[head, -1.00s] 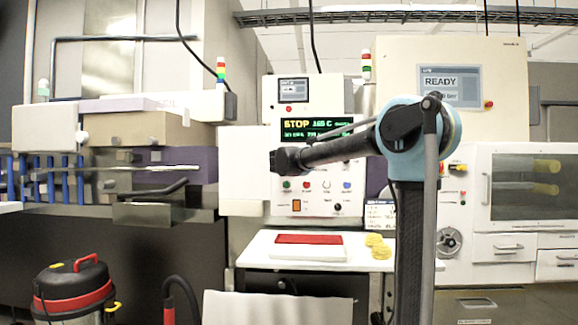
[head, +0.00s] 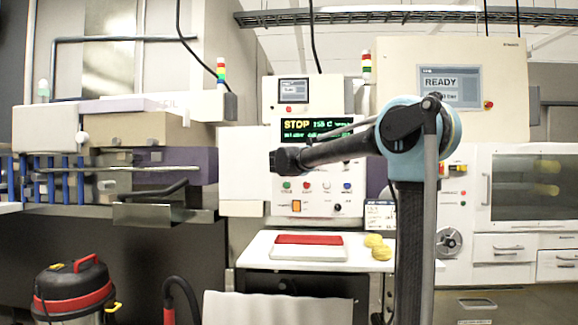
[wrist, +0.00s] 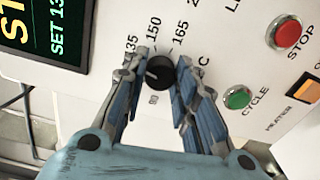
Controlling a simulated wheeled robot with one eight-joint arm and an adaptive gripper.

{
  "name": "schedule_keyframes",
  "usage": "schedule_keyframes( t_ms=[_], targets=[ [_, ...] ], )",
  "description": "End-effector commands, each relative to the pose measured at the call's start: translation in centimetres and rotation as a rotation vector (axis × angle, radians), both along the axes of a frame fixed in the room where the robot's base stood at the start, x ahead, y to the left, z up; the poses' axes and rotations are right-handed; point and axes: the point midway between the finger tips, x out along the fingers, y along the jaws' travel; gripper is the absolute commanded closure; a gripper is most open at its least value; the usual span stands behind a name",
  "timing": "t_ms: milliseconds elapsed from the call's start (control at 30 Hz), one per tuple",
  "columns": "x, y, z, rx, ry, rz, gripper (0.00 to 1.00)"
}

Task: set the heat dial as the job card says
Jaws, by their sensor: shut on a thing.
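The heat dial (wrist: 159,72) is a small black round knob with a white pointer mark, on the white panel in the wrist view. The mark is toward the left of the knob; its exact setting is hard to tell. Printed around it are 135, 150 and 165, with a C. My gripper (wrist: 161,62) has its blue-padded fingers closed on both sides of the knob. In the head view, my arm hides the dial. The panel display (head: 318,129) reads STOP and a number that looks like 158 C. I cannot pick out a readable job card.
Close to the dial are a green CYCLE button (wrist: 238,97), a red STOP button (wrist: 288,33) and an orange heater switch (wrist: 309,88). Below the panel, a white table (head: 255,250) holds a red-topped block (head: 310,240) and yellow pieces (head: 378,250).

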Motion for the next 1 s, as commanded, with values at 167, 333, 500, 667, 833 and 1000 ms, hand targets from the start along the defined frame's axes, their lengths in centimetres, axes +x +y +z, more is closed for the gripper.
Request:
schedule_keyframes(
  t_ms=[167, 333, 500, 667, 833, 1000],
  targets=[
    [-0.1, -0.03, -0.21, -0.012, 0.002, 0.0, 0.97],
    [-0.11, -0.08, -0.24, -0.013, 0.002, -0.001, 0.97],
    [-0.12, -0.12, -0.27, -0.012, 0.003, -0.002, 0.97],
    [-0.09, -0.13, -0.21, -0.013, 0.002, -0.002, 0.52],
    [-0.06, -0.11, -0.15, -0.014, 0.002, -0.002, 0.52],
    [-0.34, -0.09, -0.11, -0.014, 0.001, -0.002, 0.52]
  ],
)
